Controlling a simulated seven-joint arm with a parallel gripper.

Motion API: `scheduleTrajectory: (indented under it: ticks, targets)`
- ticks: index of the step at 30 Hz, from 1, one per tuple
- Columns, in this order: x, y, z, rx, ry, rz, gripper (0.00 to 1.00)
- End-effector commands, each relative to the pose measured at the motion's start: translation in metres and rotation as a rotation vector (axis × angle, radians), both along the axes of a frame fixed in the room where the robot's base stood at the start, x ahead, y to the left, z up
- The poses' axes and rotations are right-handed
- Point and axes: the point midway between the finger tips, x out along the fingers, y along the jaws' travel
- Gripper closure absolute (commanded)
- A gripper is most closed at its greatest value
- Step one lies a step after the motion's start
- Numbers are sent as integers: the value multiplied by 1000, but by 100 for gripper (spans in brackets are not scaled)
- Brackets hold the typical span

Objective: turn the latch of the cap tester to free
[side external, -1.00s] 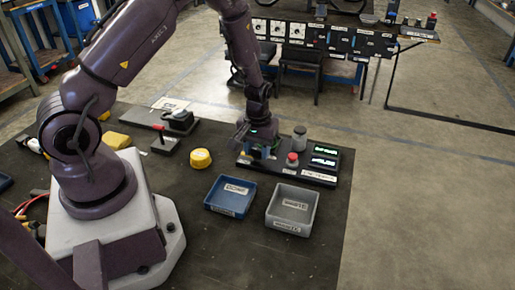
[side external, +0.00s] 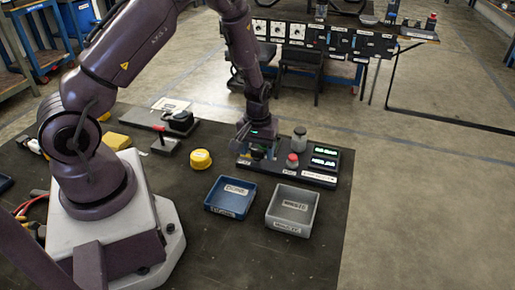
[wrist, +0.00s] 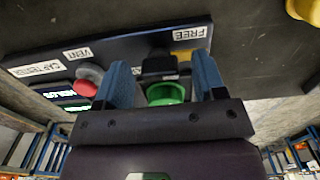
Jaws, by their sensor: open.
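The cap tester (side external: 285,170) is a dark board at the table's far edge, with a red button (side external: 292,160) and two lit green displays (side external: 325,157). My gripper (side external: 257,152) is low over its left end. In the wrist view my gripper (wrist: 163,62) is open, its blue fingers on either side of a black block (wrist: 159,67), seemingly the latch. Whether they touch it I cannot tell. A green round part (wrist: 165,93) shows below the block in the picture. A FREE label (wrist: 190,31) and a yellow patch lie beside it. The latch is hidden in the side view.
A blue bin (side external: 230,208) marked DONE and a grey bin (side external: 303,208) stand in front of the tester. A yellow cap (side external: 201,159) lies to its left. A grey cylinder (side external: 299,138) stands behind the red button. Bare table lies left of the blue bin.

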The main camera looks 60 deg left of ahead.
Motion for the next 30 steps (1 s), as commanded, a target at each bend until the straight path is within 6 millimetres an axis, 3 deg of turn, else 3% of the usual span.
scheduleTrajectory:
  ticks: [7,21,30]
  targets:
    - [1,0,19,1,-4,-2,36]
    - [1,0,114,1,-4,-2,36]
    - [0,0,130,0,0,1,36]
